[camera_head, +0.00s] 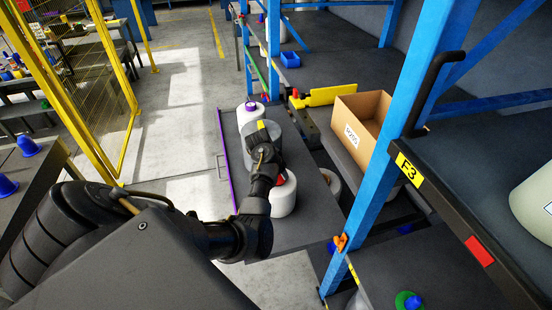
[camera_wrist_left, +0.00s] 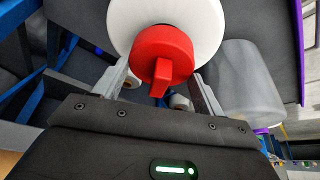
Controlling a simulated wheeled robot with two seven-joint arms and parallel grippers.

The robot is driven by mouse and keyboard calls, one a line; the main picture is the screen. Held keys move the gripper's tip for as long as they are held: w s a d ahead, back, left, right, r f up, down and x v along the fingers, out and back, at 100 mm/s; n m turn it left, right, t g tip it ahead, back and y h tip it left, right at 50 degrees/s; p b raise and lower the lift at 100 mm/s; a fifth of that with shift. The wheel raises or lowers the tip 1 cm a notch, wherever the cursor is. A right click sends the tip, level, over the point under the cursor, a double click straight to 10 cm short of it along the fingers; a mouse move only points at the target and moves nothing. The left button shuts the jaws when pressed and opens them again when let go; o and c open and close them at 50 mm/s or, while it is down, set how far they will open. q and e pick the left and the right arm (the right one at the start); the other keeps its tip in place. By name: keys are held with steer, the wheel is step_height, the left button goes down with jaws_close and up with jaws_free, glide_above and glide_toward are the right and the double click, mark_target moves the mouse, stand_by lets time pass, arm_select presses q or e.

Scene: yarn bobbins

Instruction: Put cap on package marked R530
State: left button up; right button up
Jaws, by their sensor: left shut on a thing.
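My left gripper (camera_wrist_left: 160,75) is shut on a red cap (camera_wrist_left: 162,45) with a raised grip, one finger on each side of it. The cap is in front of the end of a white package (camera_wrist_left: 205,25) in the wrist view. I cannot tell whether cap and package touch. In the head view the white package (camera_head: 283,200) stands on the dark table shelf under my left gripper, and a sliver of the red cap (camera_head: 281,179) shows. I can read no R530 mark on this package. My right gripper is not in view.
A white bobbin with a purple cap (camera_head: 250,106) stands farther back on the shelf. A grey translucent cylinder (camera_wrist_left: 250,85) stands close by. A labelled cardboard box (camera_head: 352,128) is to the right, behind a blue rack post (camera_head: 385,150). The shelf front (camera_head: 300,232) is clear.

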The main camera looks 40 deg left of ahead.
arm_select(q)
steer(key=shift+f, duration=0.5)
stand_by(0.4)
steer(key=o, duration=1)
steer(key=shift+o, duration=0.2)
steer(key=b+v, duration=0.1)
steer(key=v, duration=1)
steer(key=shift+f, duration=0.1)
